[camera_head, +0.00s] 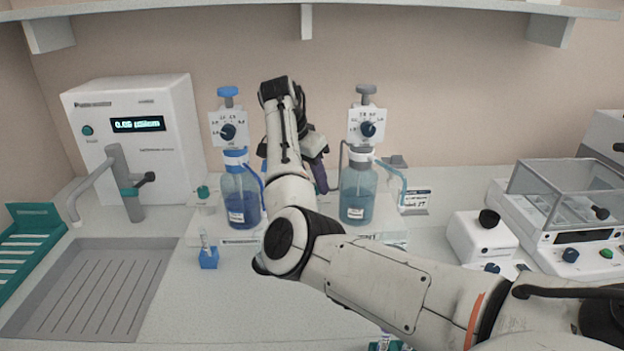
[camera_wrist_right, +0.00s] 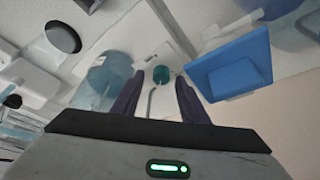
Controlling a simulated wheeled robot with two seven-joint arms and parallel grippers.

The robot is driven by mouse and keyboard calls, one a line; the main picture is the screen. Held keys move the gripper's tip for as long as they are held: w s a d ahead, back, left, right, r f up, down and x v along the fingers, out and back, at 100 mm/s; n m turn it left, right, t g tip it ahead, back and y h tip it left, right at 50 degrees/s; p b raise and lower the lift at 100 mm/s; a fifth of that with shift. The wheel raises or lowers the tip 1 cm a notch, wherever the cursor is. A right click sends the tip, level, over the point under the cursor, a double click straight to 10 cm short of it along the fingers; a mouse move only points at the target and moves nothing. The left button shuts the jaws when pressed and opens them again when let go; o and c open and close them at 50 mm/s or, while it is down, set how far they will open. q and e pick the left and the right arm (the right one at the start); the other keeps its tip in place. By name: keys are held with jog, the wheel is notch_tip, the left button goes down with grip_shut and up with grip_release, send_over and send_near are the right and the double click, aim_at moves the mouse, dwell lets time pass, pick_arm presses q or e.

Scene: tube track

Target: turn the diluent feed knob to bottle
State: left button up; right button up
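My right gripper (camera_head: 319,182) hangs between the two bottles in the head view, its fingers partly hidden by my arm. In the right wrist view its two dark fingers (camera_wrist_right: 158,98) are apart with nothing held between them. A round teal knob (camera_wrist_right: 161,74) shows beyond the fingertips, near the middle of the gap. Its setting and any lettering cannot be read. In the head view my arm hides this spot. A blue-filled bottle (camera_head: 241,196) stands left of the gripper and a teal-filled bottle (camera_head: 357,192) right of it. My left gripper is not in view.
Both bottles carry dispensers with dark dials, the left dial (camera_head: 228,131) and the right dial (camera_head: 368,129). A blue block (camera_wrist_right: 228,68) is close to the right finger in the wrist view. A blue tube holder (camera_head: 208,258) stands in front. The sink (camera_head: 85,288) lies left.

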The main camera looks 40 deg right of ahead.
jog(key=shift+w+d+f, duration=0.1)
jog(key=shift+f, duration=0.25)
grip_shut()
jog(key=shift+n+t, duration=0.6)
jog(key=shift+n, duration=0.9)
jog(key=shift+r, duration=0.1)
grip_release()
jog(key=b+v, duration=0.1)
jog(key=v, duration=0.9)
jog(key=shift+r, duration=0.2)
jog(key=shift+d, duration=0.1)
